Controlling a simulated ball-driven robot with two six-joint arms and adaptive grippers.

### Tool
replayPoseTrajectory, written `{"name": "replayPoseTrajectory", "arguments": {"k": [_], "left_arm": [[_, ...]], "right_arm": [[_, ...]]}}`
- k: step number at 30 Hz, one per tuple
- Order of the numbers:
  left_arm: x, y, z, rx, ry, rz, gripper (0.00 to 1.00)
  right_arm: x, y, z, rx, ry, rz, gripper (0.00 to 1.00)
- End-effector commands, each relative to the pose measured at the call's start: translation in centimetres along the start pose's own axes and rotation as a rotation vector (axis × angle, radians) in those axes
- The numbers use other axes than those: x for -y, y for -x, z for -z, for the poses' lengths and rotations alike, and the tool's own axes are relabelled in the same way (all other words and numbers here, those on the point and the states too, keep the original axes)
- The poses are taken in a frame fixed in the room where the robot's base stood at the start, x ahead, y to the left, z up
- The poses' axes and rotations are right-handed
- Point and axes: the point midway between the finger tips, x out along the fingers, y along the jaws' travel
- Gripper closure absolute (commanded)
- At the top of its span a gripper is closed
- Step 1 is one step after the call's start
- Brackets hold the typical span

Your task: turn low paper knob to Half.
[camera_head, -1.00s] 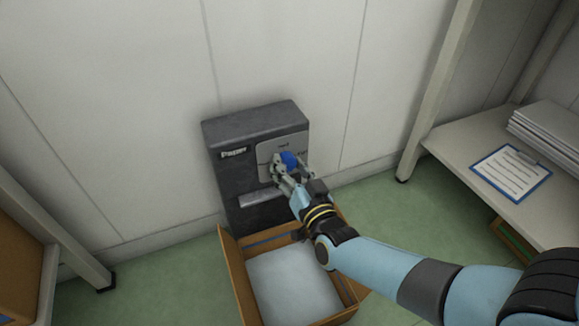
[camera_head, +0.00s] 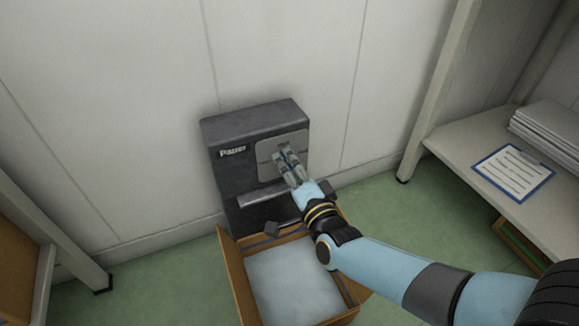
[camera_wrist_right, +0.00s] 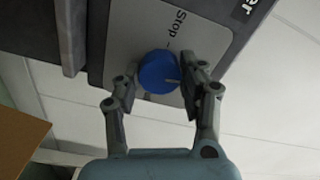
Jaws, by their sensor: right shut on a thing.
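The dark grey paper dispenser (camera_head: 225,172), labelled "Paper", stands low against the wall. Its light grey dial plate (camera_head: 265,150) is on the front right. The round blue knob (camera_wrist_right: 158,70) is on this plate in the right wrist view, with a small grey mark at its lower right and the word "Stop" beside it. My right gripper (camera_head: 284,157) is at the plate and hides the knob in the head view. Its two fingers (camera_wrist_right: 158,84) are shut on the knob from both sides. Other dial words are too small or hidden to read. My left gripper is out of view.
An open cardboard box (camera_head: 240,284) with white contents stands on the green floor below the dispenser, under my right forearm. A shelf (camera_head: 460,165) at the right holds a clipboard (camera_head: 513,170) and a paper stack (camera_head: 550,135). The wall left of the dispenser is clear.

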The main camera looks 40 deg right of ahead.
Motion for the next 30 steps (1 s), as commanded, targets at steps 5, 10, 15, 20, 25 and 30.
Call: {"name": "replayPoseTrajectory", "arguments": {"k": [5,10,15,20,25,30], "left_arm": [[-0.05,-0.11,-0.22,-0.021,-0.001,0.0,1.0],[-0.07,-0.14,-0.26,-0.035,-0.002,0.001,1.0],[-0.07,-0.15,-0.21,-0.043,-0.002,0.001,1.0],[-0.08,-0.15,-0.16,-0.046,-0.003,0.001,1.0],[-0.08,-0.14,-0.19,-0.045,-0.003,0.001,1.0],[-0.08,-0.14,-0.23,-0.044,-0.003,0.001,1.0]], "right_arm": [[-0.21,0.13,-0.07,0.001,-0.092,-0.004,0.91],[-0.19,0.12,-0.06,0.001,-0.145,-0.004,0.91],[-0.18,0.12,-0.06,0.001,-0.169,-0.005,0.91],[-0.17,0.12,-0.06,0.001,-0.174,-0.005,0.91],[-0.18,0.12,-0.07,0.001,-0.174,-0.005,0.91],[-0.16,0.11,-0.07,0.001,-0.173,-0.004,0.46]]}}
